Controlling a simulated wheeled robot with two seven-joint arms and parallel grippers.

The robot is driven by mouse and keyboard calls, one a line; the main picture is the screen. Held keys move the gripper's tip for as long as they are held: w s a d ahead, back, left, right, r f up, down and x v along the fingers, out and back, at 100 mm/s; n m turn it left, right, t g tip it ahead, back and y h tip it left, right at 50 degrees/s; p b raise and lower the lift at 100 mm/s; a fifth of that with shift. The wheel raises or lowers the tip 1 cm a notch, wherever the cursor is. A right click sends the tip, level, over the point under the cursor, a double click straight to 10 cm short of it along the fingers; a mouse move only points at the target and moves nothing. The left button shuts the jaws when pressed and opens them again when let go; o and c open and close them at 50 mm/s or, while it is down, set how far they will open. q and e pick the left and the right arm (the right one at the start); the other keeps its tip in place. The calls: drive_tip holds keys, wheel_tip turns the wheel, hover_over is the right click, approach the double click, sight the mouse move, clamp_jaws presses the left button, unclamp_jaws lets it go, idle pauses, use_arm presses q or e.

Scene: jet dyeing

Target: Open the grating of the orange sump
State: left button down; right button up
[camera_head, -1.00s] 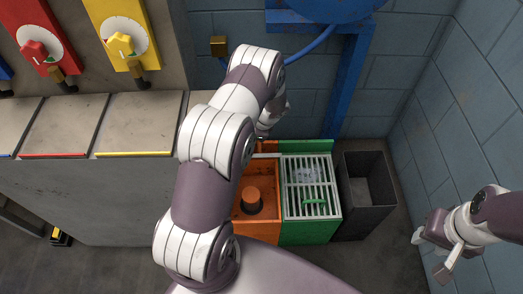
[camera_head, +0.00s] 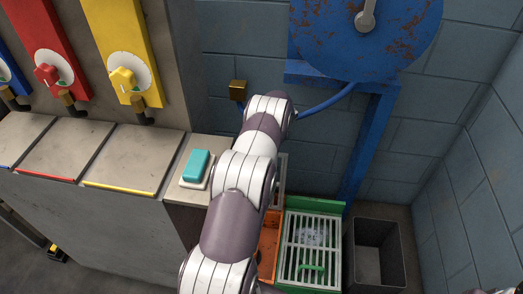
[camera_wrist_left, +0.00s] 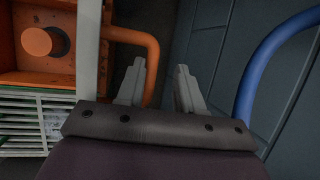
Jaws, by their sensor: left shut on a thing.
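The orange sump (camera_head: 268,246) is mostly hidden behind my left arm in the head view. The left wrist view shows its open inside (camera_wrist_left: 38,77) with a round orange plug (camera_wrist_left: 40,42). Its grating (camera_wrist_left: 88,50) shows there as a pale upright strip seen nearly edge-on, with a bent orange handle (camera_wrist_left: 140,38) sticking out from it. My left gripper (camera_wrist_left: 160,80) is shut on this handle, which runs down between the fingers; the exact contact is partly hidden. In the head view the left gripper is hidden behind its arm.
A green sump (camera_head: 288,205) with its pale grating (camera_head: 310,250) lying flat stands beside the orange one. A dark open bin (camera_head: 377,255) is to its right. A blue stand (camera_head: 370,145) and hose (camera_head: 325,103) are behind. A teal block (camera_head: 197,165) lies on the ledge at left.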

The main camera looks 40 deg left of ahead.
use_arm(q)
drive_tip(key=shift+w+d+f, duration=0.1)
drive_tip(key=shift+w+f, duration=0.05)
drive_tip(key=shift+f, duration=0.7)
drive_tip(key=c, duration=1.1)
unclamp_jaws()
drive_tip(key=shift+d+r, duration=0.2)
drive_tip(key=shift+r, duration=0.1)
drive_tip(key=v, duration=0.2)
drive_tip(key=p+v, duration=0.1)
drive_tip(key=v, duration=0.4)
drive_tip(key=shift+w+a+r+p, duration=0.25)
drive_tip(key=shift+a+p, duration=0.05)
drive_tip(key=shift+a, duration=0.05)
drive_tip(key=shift+d+r, duration=0.1)
drive_tip(key=shift+r, duration=0.25)
drive_tip(key=shift+r, duration=0.1)
